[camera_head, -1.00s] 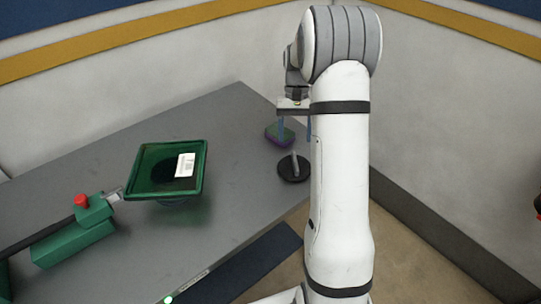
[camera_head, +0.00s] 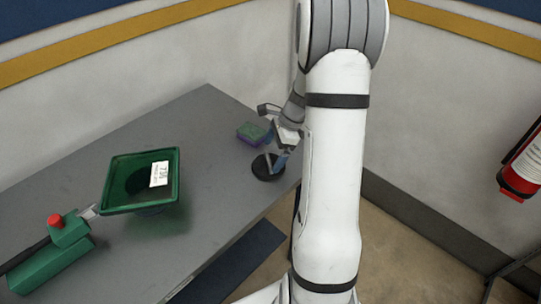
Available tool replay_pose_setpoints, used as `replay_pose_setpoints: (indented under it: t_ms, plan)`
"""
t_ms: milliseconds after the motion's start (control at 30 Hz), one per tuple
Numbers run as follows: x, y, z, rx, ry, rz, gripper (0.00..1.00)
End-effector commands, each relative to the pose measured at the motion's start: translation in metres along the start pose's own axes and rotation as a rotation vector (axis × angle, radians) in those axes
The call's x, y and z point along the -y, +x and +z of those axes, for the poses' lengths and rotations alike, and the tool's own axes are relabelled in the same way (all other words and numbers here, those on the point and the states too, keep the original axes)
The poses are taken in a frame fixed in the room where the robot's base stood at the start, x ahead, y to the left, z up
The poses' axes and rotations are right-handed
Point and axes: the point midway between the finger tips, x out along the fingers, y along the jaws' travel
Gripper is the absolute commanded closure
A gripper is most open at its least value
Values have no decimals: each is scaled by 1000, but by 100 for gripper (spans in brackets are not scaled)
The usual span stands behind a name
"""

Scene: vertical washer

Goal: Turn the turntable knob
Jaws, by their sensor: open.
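I cannot tell for sure which part is the turntable knob. A black round disc (camera_head: 262,171) with a thin grey upright piece lies on the grey table near its right edge. My gripper (camera_head: 275,149) is open, with blue fingers, tilted and low just above and beside this disc. My arm hides part of it, and I cannot tell if it touches the upright piece. A green square tray (camera_head: 111,182) with a white label stands left of centre. A red knob (camera_head: 55,220) sits on a green block (camera_head: 62,250) at the table's left.
A green and purple sponge-like block (camera_head: 251,132) lies just behind the disc. The grey table (camera_head: 215,200) is bare between tray and disc. A red fire extinguisher (camera_head: 522,165) is on the right. Walls stand behind the table and at right.

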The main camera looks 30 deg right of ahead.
Motion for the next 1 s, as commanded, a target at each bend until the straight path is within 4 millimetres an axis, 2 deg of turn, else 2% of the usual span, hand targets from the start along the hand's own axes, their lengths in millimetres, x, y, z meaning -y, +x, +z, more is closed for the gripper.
replay_pose_setpoints:
  t_ms: [100,200,533,1000]
  plan:
    - [-1,16,0,0,0,3,0]
    - [0,24,0,0,-1,2,0]
    - [0,27,0,-1,-2,0,1]
    - [0,27,0,-1,-2,1,39]
